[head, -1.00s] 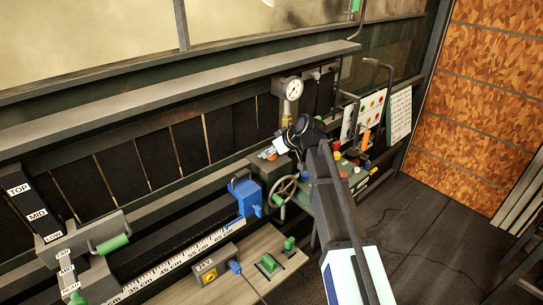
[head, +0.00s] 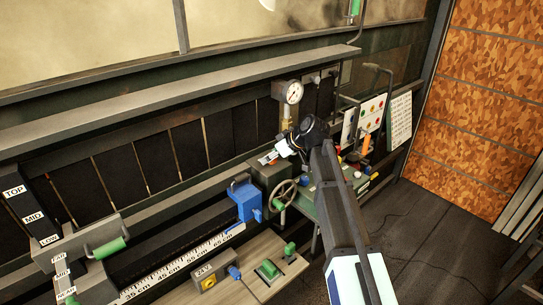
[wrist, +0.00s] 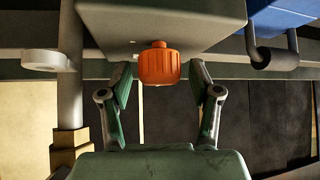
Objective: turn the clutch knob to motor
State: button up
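An orange knob (wrist: 160,66), squat with a small stub on top, sits against a grey housing (wrist: 160,22) in the wrist view. No label for it is readable, so I cannot confirm it is the clutch knob. My gripper (wrist: 160,80) is open, with one green-padded finger on each side of the knob and visible gaps on both sides. In the head view my gripper (head: 268,157) is small, close to the box behind the handwheel, and its contact with anything cannot be told.
A handwheel (head: 285,194) and a blue block (head: 244,201) on a scale rail are left of my arm. A pressure gauge (head: 291,93) stands behind the gripper.

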jog(key=shift+r, duration=0.1)
jog(key=v, duration=1.2)
jog(key=s+d+f+m+g+h, duration=0.1)
jog(key=s+d+f+m+h, duration=0.15)
jog(key=s+f, duration=0.75)
jog(key=s+d+f+m+g+h, duration=0.15)
jog(key=d+f+m, duration=0.25)
jog(key=f, duration=1.3)
jog(key=s+d+f+m+g+h, duration=0.2)
jog(key=s+d+f+m, duration=0.25)
jog(key=f, duration=0.95)
jog(key=s+d+f+g, duration=0.1)
jog(key=s+f+g, duration=0.1)
jog(key=s+f, duration=0.5)
jog(key=s+d+f+g+h, duration=0.1)
jog(key=s+f, duration=0.6)
jog(key=s, duration=1.2)
jog(key=s+d+f+g, duration=0.3)
jog(key=s+f, duration=0.4)
jog(key=s, duration=0.6)
jog(key=shift+m+g+h, duration=0.4)
jog(key=shift+g, duration=0.05)
